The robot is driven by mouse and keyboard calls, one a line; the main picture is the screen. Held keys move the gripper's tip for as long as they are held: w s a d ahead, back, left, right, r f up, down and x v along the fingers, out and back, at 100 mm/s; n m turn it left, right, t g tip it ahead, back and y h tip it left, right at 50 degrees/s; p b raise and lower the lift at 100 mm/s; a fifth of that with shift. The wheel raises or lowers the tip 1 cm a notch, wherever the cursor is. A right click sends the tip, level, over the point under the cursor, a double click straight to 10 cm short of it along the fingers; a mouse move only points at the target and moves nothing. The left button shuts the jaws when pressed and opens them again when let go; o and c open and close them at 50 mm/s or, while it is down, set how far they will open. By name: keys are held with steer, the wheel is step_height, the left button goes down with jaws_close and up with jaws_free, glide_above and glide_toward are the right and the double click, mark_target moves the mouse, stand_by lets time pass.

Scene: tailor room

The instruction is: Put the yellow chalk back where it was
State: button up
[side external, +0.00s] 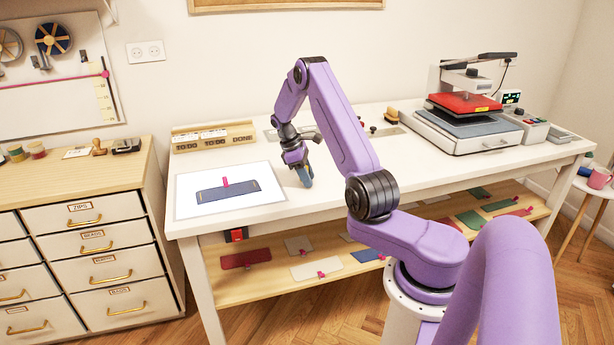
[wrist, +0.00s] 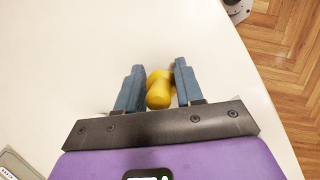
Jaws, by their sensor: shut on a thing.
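The yellow chalk (wrist: 159,92) shows in the wrist view as a rounded yellow piece between the two blue-grey fingers. My gripper (wrist: 154,90) is shut on it, over the white tabletop. In the side external view my gripper (side external: 304,180) points down at the table's front part, right of the white mat. I cannot tell whether the chalk touches the table.
A white mat (side external: 266,204) with a blue fabric piece (side external: 212,202) lies left of my gripper. A wooden rack (side external: 181,147) with a "DONE" label stands behind it. A heat press (side external: 440,141) stands at the right. The table (side external: 345,190) is bare around my gripper, near its front edge.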

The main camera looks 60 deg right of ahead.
steer(key=shift+f, duration=0.2)
steer(key=o, duration=1)
steer(key=shift+r, duration=0.1)
steer(key=v, duration=1.2)
steer(key=w+a+r+n+t, duration=0.1)
steer(key=w+a+r, duration=0.1)
steer(key=a, duration=0.5)
steer(key=w+a+r+n+t, duration=0.1)
steer(key=a+r, duration=0.1)
steer(key=a, duration=0.5)
steer(key=s+a+r+n+t, duration=0.1)
steer(key=s+a, duration=0.2)
steer(key=a, duration=0.4)
steer(key=s+a+r+n, duration=0.1)
steer(key=s+a+n, duration=0.15)
steer(key=a, duration=0.45)
steer(key=s+a+n+t, duration=0.1)
steer(key=s+a, duration=0.7)
steer(key=s, duration=0.5)
steer(key=s+f+n+y, duration=0.1)
steer(key=s+n+y, duration=0.1)
steer(key=s, duration=1.2)
steer(key=shift+f, duration=0.25)
